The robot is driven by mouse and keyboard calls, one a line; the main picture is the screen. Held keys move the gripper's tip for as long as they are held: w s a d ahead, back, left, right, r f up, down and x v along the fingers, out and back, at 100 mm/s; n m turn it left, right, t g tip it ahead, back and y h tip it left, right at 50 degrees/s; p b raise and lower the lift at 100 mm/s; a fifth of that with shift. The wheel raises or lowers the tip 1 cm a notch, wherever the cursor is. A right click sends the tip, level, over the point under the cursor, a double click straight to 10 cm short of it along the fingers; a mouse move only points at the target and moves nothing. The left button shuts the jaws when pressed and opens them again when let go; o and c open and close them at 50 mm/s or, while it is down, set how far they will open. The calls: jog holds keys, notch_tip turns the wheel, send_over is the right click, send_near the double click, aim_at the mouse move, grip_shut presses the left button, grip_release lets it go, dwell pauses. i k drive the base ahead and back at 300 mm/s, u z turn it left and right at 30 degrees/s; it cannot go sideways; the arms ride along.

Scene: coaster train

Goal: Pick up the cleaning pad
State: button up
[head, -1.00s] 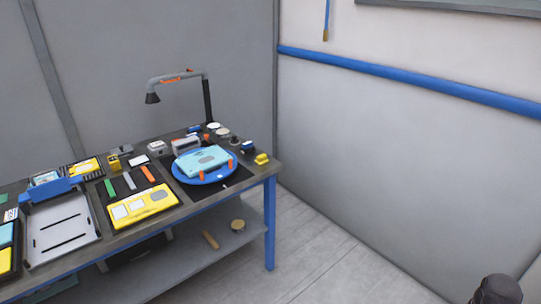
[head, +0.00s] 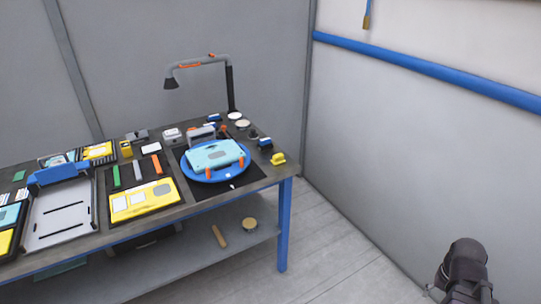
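I cannot tell for sure which item is the cleaning pad. Small pale round discs lie at the workbench's back right, one at the rear (head: 234,115) and one closer (head: 242,125). A small yellow piece (head: 278,158) and a blue-and-dark block (head: 265,144) sit near the right edge. My gripper (head: 452,290) shows as a dark shape at the lower right, away from the bench and over the floor side. Its fingers cannot be made out, and nothing is seen held.
The workbench (head: 190,207) carries a teal device (head: 215,154) on a blue round stand (head: 205,175), a yellow case (head: 145,198), a grey tray (head: 58,218) and a lamp (head: 229,88). A lower shelf (head: 190,252) holds a brush-like item and a round tin. Floor right of the bench is clear.

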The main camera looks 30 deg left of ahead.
aim_at(278, 160)
jog(key=u, duration=0.45)
jog(key=i, duration=0.6)
jog(key=u, duration=0.75)
jog(key=i, duration=0.55)
jog(key=u, duration=0.2)
